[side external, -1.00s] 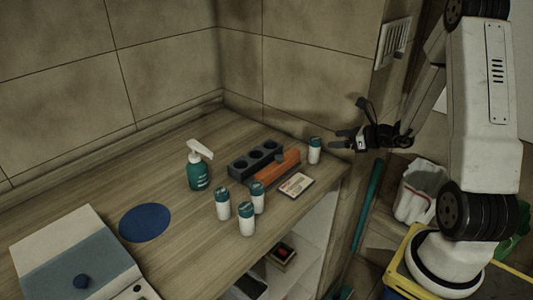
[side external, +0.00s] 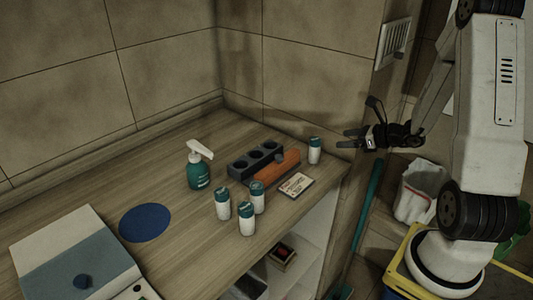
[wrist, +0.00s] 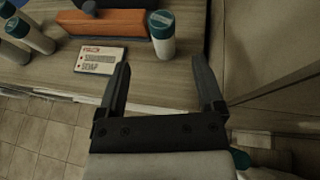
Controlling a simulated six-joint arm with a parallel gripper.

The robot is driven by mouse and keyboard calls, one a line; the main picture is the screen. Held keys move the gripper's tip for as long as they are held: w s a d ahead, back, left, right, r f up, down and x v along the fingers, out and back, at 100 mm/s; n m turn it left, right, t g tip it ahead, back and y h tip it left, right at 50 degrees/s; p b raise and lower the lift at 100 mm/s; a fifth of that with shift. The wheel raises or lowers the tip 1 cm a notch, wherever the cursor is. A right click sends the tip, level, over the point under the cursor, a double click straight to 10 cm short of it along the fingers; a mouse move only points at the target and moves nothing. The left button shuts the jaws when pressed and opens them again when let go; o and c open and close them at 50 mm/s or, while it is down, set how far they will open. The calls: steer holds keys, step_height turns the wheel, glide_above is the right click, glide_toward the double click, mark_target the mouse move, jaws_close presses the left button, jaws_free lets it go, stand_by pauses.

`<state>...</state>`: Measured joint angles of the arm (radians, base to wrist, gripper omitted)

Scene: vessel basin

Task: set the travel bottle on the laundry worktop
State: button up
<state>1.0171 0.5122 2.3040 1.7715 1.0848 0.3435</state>
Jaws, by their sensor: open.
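Several white bottles with teal caps stand upright on the wooden worktop (side external: 180,235); I cannot tell which one is named the travel bottle. One bottle (side external: 314,151) stands alone near the right edge. Three more, including the front bottle (side external: 246,219), are grouped left of it. My gripper (side external: 352,139) is open and empty, to the right of the lone bottle and apart from it. In the wrist view, the lone bottle (wrist: 163,42) appears beyond the gap between my open fingers (wrist: 162,65).
A dark rack (side external: 255,158) with holes, an orange block (side external: 275,170) and a white card (side external: 296,185) lie near the lone bottle. A teal spray bottle (side external: 198,176) stands behind the group. A blue disc (side external: 145,223) lies on bare worktop at left.

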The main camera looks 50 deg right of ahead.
steer(key=s+a+n+g+h, duration=0.1)
steer(key=a+n+g, duration=0.4)
steer(key=a+n, duration=0.7)
steer(key=s+a+n+g+h, duration=0.1)
steer(key=s+a+n+g, duration=0.2)
steer(key=a+n, duration=0.8)
steer(key=n+g, duration=0.2)
steer(key=n, duration=0.8)
steer(key=shift+s+a+f+n+g+h, duration=0.2)
steer(key=shift+s+a+n+g+h, duration=0.1)
steer(key=shift+a+h, duration=0.1)
